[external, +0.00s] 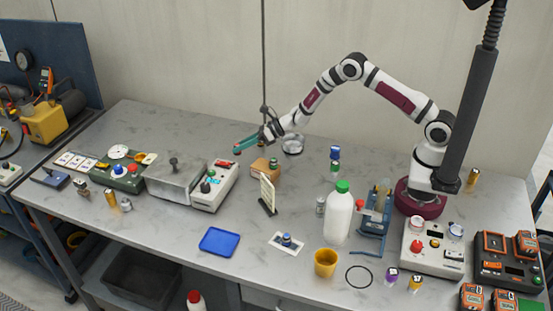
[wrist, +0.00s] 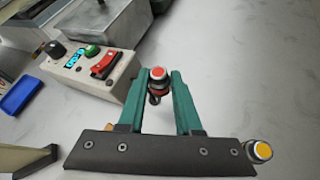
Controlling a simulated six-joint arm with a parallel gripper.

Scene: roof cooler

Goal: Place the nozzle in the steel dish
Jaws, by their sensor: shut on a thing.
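My gripper (external: 240,148) is raised above the back of the bench, with its teal fingers pointing left. In the wrist view its fingers (wrist: 158,85) are shut on a small dark piece with a round red and white end, which looks like the nozzle (wrist: 158,74). The nozzle sits between the fingertips, clear of the bench. A round, shiny metal dish (external: 293,146), apparently the steel dish, stands at the back of the bench, to the right of my gripper. The dish does not show in the wrist view.
A control box (external: 214,187) with a red switch and a steel case (external: 175,180) stand left of my gripper. A cardboard box (external: 265,166) and an upright card (external: 267,192) stand near it. A blue tray (external: 219,242) lies in front. The bench's back left is clear.

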